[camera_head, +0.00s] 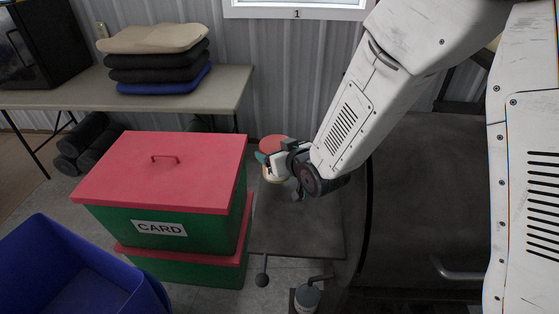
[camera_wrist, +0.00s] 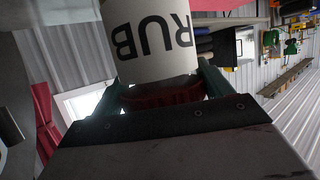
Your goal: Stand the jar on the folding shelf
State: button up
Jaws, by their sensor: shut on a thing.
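The jar is white with a red lid and shows in the head view (camera_head: 274,142), where its lid faces up and it looks roughly upright. My gripper (camera_head: 271,158) is shut around the lid end, with teal fingers at its sides. In the wrist view the jar (camera_wrist: 152,45) bears the upside-down letters RUB, and its red lid sits between the fingers of my gripper (camera_wrist: 160,90). The folding shelf (camera_head: 290,222) is a flat dark grey panel below and in front of the jar.
Green boxes with red lids (camera_head: 165,165), the upper labelled CARD, stand just left of the shelf. A dark barrel-like body (camera_head: 425,200) adjoins it on the right. A blue bin (camera_head: 75,270) is at front left. A table (camera_head: 60,92) with folded cushions (camera_head: 155,60) stands behind. The shelf's front looks bare.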

jog(key=shift+f, duration=1.7)
jog(key=shift+f, duration=0.1)
jog(key=o, duration=1.1)
